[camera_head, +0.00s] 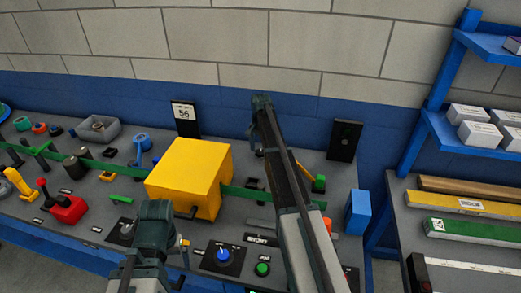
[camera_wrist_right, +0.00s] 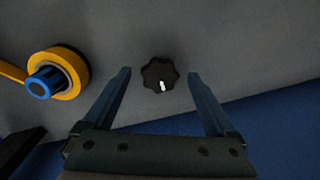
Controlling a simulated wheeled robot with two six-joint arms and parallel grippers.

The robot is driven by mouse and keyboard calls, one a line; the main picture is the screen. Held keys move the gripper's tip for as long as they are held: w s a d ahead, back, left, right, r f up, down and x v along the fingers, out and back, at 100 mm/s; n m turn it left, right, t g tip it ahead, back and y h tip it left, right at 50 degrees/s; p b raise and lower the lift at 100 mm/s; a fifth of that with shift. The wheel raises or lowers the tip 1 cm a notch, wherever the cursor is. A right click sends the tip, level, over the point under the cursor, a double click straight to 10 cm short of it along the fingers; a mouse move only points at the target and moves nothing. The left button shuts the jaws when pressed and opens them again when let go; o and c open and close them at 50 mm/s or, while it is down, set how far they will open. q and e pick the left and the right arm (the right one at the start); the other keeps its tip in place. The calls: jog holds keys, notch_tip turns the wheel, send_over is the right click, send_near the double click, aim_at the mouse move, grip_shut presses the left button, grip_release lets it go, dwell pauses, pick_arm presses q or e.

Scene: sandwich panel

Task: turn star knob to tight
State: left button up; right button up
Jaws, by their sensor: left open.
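The star knob (camera_wrist_right: 159,73) is black and lobed, with a short white mark pointing toward the bottom of the right wrist view. It sits on the grey panel. My right gripper (camera_wrist_right: 160,78) is open, its two fingers apart on either side of the knob in the picture, and nothing is between them in contact. In the head view my right gripper (camera_head: 258,148) is over the back of the panel; I cannot pick out the knob there. My left gripper (camera_head: 152,240) is low at the front of the panel, its fingers mostly hidden.
A yellow box (camera_head: 185,170) stands mid-panel, between my grippers. A yellow ring with a blue centre (camera_wrist_right: 52,77) is left of the knob in the wrist view. A black upright box (camera_head: 345,140) and a blue block (camera_head: 357,211) stand at the right. A blue dial (camera_head: 223,255) is at the front.

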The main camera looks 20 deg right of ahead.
aim_at(260, 152)
jog(key=shift+r, duration=0.15)
notch_tip(260, 152, up, 14)
jog(key=p, duration=1.3)
jog(key=shift+f+p, duration=0.25)
jog(key=shift+p, duration=0.1)
jog(key=shift+f, duration=0.15)
notch_tip(260, 152, down, 13)
jog(key=b, duration=1.3)
jog(key=shift+f, duration=0.1)
